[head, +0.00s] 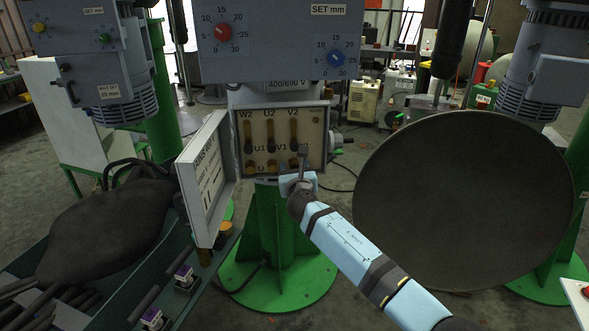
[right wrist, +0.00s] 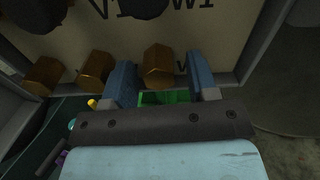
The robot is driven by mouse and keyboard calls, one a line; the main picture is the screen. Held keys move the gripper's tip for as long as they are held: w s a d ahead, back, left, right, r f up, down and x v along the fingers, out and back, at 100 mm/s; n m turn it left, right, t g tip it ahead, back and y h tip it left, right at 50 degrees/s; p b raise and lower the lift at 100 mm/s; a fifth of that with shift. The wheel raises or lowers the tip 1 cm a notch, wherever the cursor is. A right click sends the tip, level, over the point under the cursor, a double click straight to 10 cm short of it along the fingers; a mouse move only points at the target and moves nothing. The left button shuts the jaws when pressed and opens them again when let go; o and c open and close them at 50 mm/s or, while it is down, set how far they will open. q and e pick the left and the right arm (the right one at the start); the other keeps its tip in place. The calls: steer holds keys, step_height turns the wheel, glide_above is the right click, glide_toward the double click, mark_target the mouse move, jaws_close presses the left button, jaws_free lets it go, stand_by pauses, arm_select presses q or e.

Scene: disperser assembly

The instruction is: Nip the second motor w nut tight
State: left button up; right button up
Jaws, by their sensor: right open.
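The middle motor's terminal box (head: 240,135) is open in the head view. Brass nuts sit in its lower row, with a U label at the left. My right gripper (head: 303,165) reaches up from below to the right end of this row. In the right wrist view the rightmost brass nut, the W nut (right wrist: 157,65), lies between the two blue-grey fingers of my right gripper (right wrist: 162,85). The fingers are open, with a gap on each side of the nut. The V nut (right wrist: 95,67) and U nut (right wrist: 43,75) are to the left, outside the fingers. My left gripper is not in view.
The box's hinged door (head: 205,180) stands open at the left. A large dark disc (head: 465,200) fills the right side. A dark bulky sack-like object (head: 100,235) lies at the left. A control panel (head: 270,45) overhangs the box. The box's side wall (right wrist: 262,45) is right of the gripper.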

steer(key=c, duration=0.9)
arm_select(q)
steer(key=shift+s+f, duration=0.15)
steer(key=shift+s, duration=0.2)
